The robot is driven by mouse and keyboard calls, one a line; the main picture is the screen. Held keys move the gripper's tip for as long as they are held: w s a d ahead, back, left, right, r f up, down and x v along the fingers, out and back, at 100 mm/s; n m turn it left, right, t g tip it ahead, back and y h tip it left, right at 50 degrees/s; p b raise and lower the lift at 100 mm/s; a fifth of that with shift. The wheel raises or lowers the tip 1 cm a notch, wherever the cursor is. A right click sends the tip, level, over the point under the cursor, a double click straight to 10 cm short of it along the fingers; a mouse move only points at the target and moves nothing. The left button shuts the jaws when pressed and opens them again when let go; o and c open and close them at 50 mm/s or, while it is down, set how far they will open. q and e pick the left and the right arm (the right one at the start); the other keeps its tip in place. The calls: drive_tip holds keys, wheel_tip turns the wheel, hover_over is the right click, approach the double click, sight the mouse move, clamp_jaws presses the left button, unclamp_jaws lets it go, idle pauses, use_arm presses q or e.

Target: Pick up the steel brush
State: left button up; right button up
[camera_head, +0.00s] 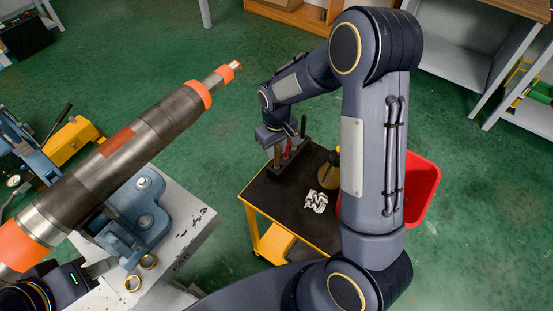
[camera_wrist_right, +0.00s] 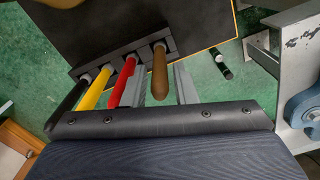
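A wooden brown handle (camera_wrist_right: 159,72), which looks like the steel brush's, stands in a dark tool rack (camera_wrist_right: 125,58) on the cart. Its brush end is hidden. In the right wrist view my right gripper (camera_wrist_right: 160,82) is open, one grey finger on each side of the brown handle. I cannot tell whether either finger touches it. In the head view the right gripper (camera_head: 281,140) is small, over the rack at the cart's far end. My left gripper (camera_head: 98,268) is at the lower left beside the vise, partly hidden; its opening is unclear.
Red (camera_wrist_right: 121,82), yellow (camera_wrist_right: 95,88) and black handles (camera_wrist_right: 68,100) stand beside the brown one. The cart (camera_head: 262,200) also holds a crumpled cloth (camera_head: 316,201). A red bin (camera_head: 421,190) is right of the cart. A large pipe (camera_head: 125,150) rests above the blue vise (camera_head: 135,215).

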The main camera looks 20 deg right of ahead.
drive_tip(key=shift+f, duration=0.4)
drive_tip(key=shift+c, duration=0.5)
clamp_jaws()
